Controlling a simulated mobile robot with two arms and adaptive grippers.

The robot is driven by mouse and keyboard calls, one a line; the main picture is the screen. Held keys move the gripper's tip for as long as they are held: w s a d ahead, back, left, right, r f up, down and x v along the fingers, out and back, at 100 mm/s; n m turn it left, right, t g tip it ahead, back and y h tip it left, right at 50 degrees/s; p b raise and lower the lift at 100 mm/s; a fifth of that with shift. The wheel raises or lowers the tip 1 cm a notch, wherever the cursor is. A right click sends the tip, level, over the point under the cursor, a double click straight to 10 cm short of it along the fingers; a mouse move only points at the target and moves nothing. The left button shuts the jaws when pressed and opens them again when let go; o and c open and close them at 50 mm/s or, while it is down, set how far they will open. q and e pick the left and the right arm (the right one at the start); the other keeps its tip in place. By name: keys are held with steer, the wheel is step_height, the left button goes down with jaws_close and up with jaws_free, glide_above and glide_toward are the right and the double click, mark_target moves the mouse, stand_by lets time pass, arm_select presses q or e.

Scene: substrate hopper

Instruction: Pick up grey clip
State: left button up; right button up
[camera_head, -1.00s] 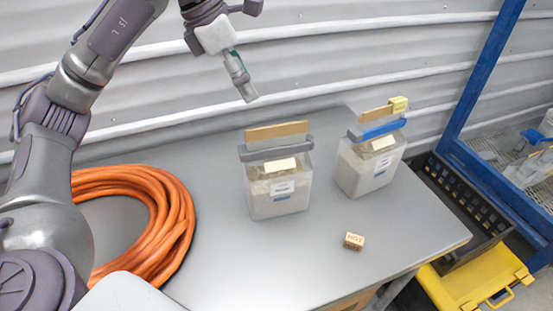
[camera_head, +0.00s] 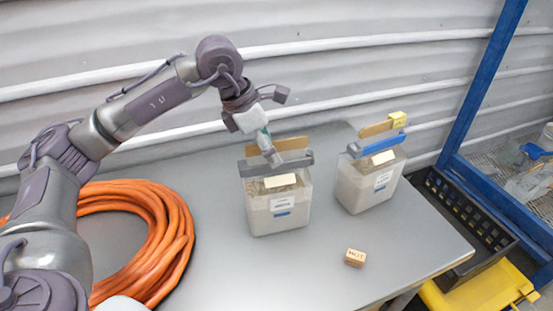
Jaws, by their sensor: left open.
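The grey clip (camera_head: 294,164) is a long bar across the top of the left clear bag or container (camera_head: 278,208), just in front of a tan wooden strip (camera_head: 291,143). My left gripper (camera_head: 272,160) points down at the clip's left-middle part, with its tip overlapping the clip in the picture. The gripper is open; I cannot tell whether it touches the clip. It hides a bit of the clip and strip. My right gripper is not in view.
A coiled orange hose (camera_head: 160,225) lies left on the grey table (camera_head: 235,275).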

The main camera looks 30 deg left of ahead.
arm_select(q)
steer(key=shift+x, duration=1.6)
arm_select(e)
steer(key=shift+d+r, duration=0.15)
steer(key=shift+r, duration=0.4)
arm_select(q)
steer(key=shift+c, duration=0.2)
steer(key=shift+r, duration=0.1)
steer(key=c, duration=1.1)
steer(key=shift+c, duration=0.2)
step_height(320, 180, up, 10)
steer(key=shift+d+r+b, duration=0.1)
steer(key=shift+b, duration=0.45)
step_height(320, 180, up, 7)
steer(key=p, duration=0.5)
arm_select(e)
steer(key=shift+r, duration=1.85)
